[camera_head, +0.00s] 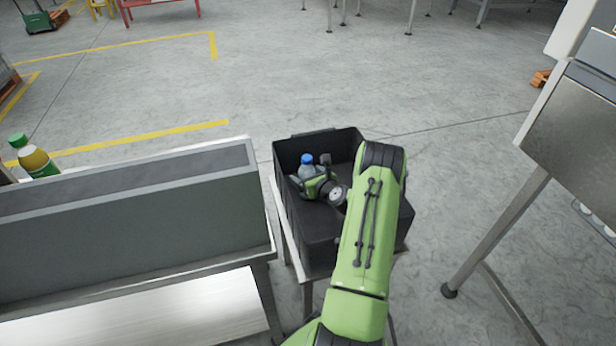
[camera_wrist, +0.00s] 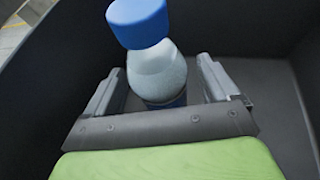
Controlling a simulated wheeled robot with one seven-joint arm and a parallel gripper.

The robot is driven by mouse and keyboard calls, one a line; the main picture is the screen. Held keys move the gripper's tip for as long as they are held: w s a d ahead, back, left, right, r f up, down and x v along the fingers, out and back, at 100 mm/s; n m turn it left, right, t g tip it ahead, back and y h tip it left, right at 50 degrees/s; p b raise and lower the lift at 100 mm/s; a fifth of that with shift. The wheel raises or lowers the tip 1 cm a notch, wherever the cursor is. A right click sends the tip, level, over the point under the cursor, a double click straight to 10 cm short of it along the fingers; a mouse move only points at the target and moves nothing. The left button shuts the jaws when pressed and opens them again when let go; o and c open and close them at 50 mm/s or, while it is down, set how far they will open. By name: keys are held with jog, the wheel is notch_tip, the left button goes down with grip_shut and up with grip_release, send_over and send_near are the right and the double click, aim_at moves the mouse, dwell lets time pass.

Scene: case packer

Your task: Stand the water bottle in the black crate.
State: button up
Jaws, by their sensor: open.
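The water bottle (camera_head: 306,168) has a blue cap and a clear body, and stands upright inside the black crate (camera_head: 292,226), towards its far left part. In the wrist view the bottle (camera_wrist: 157,72) rises between the two fingers, with its blue cap near the camera. My gripper (camera_head: 314,180) is down inside the crate at the bottle. In the wrist view my gripper (camera_wrist: 160,85) is open, with a finger on each side of the bottle and some space beside it. The bottle's base is hidden behind the gripper's body. The crate's dark walls (camera_wrist: 245,28) surround both.
The crate rests on a small metal stand. A grey-walled conveyor (camera_head: 130,235) is close on the left, with a bottle with a green cap (camera_head: 36,160) at its far end. A metal machine (camera_head: 575,130) stands on the right. The floor behind the crate is clear.

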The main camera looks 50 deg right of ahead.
jog(key=shift+r, duration=0.25)
jog(key=p+v, duration=0.2)
jog(key=v, duration=1)
